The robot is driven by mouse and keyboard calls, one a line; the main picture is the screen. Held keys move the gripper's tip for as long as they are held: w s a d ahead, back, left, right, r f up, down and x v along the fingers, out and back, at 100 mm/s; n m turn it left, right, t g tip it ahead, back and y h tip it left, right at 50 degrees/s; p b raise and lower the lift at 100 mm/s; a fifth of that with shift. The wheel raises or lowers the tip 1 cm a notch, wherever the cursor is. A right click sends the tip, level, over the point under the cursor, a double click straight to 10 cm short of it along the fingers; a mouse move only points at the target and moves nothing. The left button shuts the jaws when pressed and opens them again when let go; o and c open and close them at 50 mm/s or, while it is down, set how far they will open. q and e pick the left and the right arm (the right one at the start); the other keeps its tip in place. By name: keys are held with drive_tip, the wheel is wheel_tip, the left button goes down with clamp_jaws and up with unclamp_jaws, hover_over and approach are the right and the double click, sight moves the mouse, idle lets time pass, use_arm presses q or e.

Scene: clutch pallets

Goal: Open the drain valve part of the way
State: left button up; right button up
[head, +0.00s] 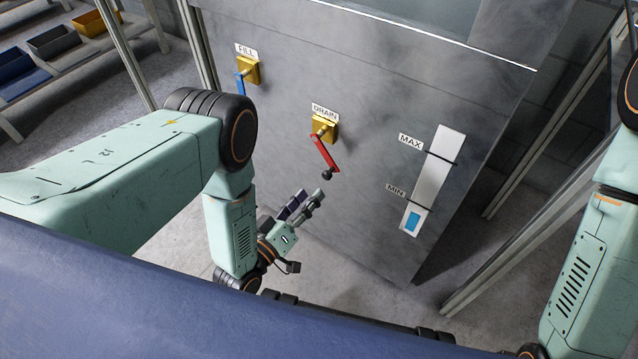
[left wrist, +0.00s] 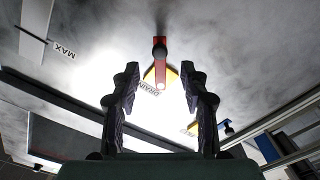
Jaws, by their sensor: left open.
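The drain valve (head: 323,127) has a yellow body on the grey tank front, under a DRAIN label. Its red lever (head: 325,152) points down along the panel and ends in a dark knob (head: 327,175). My left gripper (head: 308,203) is open and empty, just below the knob and apart from it. In the left wrist view, the red lever (left wrist: 160,72) and its dark knob (left wrist: 159,46) show beyond the gap between my open left fingers (left wrist: 160,82). My right gripper is out of view; only part of the right arm shows.
The fill valve (head: 248,70) with a blue lever (head: 240,84) is to the left. A level gauge (head: 436,165) at right has MIN and MAX marks, with blue only near its bottom, below MIN. Frame posts flank the tank. Bins (head: 54,41) stand at the far left.

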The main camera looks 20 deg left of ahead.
use_arm(q)
drive_tip(key=shift+v, duration=1.8)
drive_tip(key=s+a+f+m+g+y+p, duration=0.1)
drive_tip(key=s+a+f+m+g+y, duration=0.1)
drive_tip(key=s+f+g, duration=0.5)
drive_tip(key=s+a+f+m+g+y, duration=0.15)
drive_tip(key=s+f+g, duration=0.25)
drive_tip(key=s, duration=0.4)
drive_tip(key=s+a+r+g+y+p, duration=0.25)
drive_tip(key=s+r+g, duration=0.4)
drive_tip(key=s, duration=0.55)
wheel_tip(320, 180, up, 6)
drive_tip(key=w+p, duration=0.1)
drive_tip(key=shift+w+a+r, duration=0.2)
drive_tip(key=shift+w+a, duration=0.1)
drive_tip(key=shift+a, duration=0.15)
